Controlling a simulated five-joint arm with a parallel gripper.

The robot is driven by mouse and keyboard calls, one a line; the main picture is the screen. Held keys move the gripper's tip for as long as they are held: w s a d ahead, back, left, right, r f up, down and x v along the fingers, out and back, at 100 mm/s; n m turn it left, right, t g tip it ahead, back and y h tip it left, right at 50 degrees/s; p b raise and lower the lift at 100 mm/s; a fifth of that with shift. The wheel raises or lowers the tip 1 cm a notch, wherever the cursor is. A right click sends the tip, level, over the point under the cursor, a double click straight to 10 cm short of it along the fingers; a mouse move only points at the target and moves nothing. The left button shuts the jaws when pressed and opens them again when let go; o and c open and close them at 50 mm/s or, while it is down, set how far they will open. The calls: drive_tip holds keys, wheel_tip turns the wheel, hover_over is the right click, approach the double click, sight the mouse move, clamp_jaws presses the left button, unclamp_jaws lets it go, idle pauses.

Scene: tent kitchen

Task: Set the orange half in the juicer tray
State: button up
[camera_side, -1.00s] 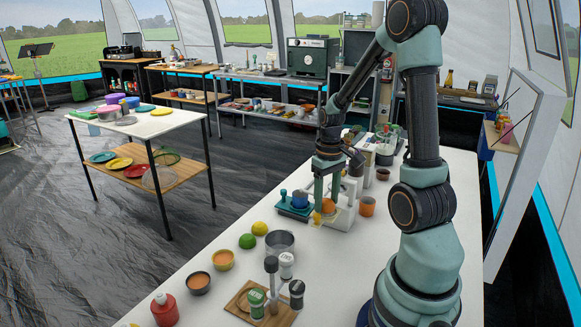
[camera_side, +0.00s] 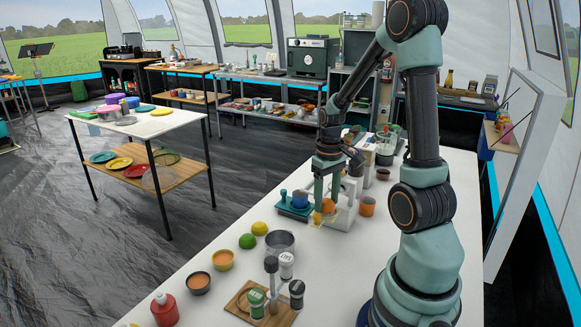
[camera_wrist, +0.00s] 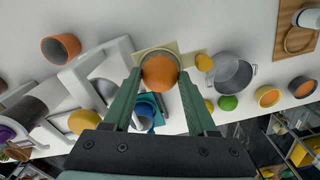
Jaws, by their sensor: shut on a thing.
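My gripper (camera_side: 327,196) is shut on the orange half (camera_side: 328,206), a rounded orange piece gripped between the two green fingers. In the wrist view the orange half (camera_wrist: 160,72) sits between the fingertips of my gripper (camera_wrist: 161,76). Just behind it is a beige square plate (camera_wrist: 140,52) with a round dark rim, which looks like the juicer tray; the orange half covers most of it. I cannot tell whether they touch. The white juicer frame (camera_wrist: 74,80) stands close beside the plate; it also shows in the side view (camera_side: 347,213).
A teal stand with a blue cup (camera_side: 299,200) is left of my gripper, and an orange cup (camera_side: 367,206) to its right. A metal pot (camera_side: 280,243), a lime (camera_side: 247,241) and a lemon (camera_side: 259,228) are nearer the camera. The white tabletop (camera_side: 335,270) has free room in front.

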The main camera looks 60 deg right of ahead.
sight(326, 202)
drive_tip(key=shift+f, duration=0.5)
drive_tip(key=o, duration=0.7)
drive_tip(key=shift+r, duration=5.5)
drive_tip(key=w+a+r+n+t, duration=0.1)
drive_tip(key=a+t, duration=0.1)
drive_tip(key=a, duration=0.5)
drive_tip(key=w+a+r+n+t, duration=0.1)
drive_tip(key=a+r+n, duration=0.1)
drive_tip(key=a, duration=0.5)
drive_tip(key=w+a+r+n+t, duration=0.1)
drive_tip(key=a+r+t, duration=0.1)
drive_tip(key=a, duration=0.6)
drive_tip(key=shift+a+r+n+t, duration=0.1)
drive_tip(key=shift+r+n+t, duration=0.1)
drive_tip(key=shift+n+t, duration=0.1)
